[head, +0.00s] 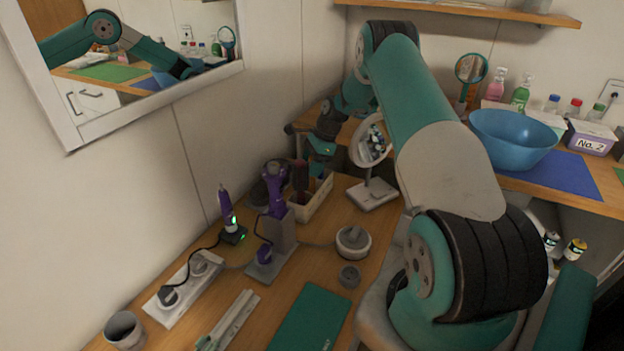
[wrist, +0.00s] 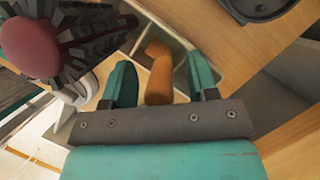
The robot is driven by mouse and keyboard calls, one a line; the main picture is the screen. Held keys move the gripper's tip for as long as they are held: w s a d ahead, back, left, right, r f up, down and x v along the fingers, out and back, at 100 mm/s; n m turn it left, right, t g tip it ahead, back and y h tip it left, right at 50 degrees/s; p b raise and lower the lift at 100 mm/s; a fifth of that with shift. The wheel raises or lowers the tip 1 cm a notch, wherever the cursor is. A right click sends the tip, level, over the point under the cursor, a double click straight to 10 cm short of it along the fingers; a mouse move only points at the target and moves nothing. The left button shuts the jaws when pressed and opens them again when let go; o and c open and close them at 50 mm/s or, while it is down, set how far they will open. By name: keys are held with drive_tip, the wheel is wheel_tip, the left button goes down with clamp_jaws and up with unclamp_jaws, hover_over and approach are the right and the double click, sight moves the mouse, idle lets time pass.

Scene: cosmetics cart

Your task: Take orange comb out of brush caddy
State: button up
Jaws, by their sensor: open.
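The orange comb (wrist: 158,72) shows in the wrist view between the two teal fingers of my gripper (wrist: 160,66). The fingers are open, one on each side of it, with a gap visible on the right. The comb stands in a compartment of the brush caddy, and its lower part is hidden. The pale brush caddy (head: 313,206) stands on the wooden counter in the head view, with my gripper (head: 321,150) just above it. I cannot make out the comb in the head view.
A dark red round brush (wrist: 32,46) with dark bristles is close to my left finger in the wrist view. A purple hair dryer (head: 277,205) stands left of the caddy. A round mirror (head: 373,142) on a white base stands to its right.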

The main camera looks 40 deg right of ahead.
drive_tip(key=shift+c, duration=0.5)
clamp_jaws()
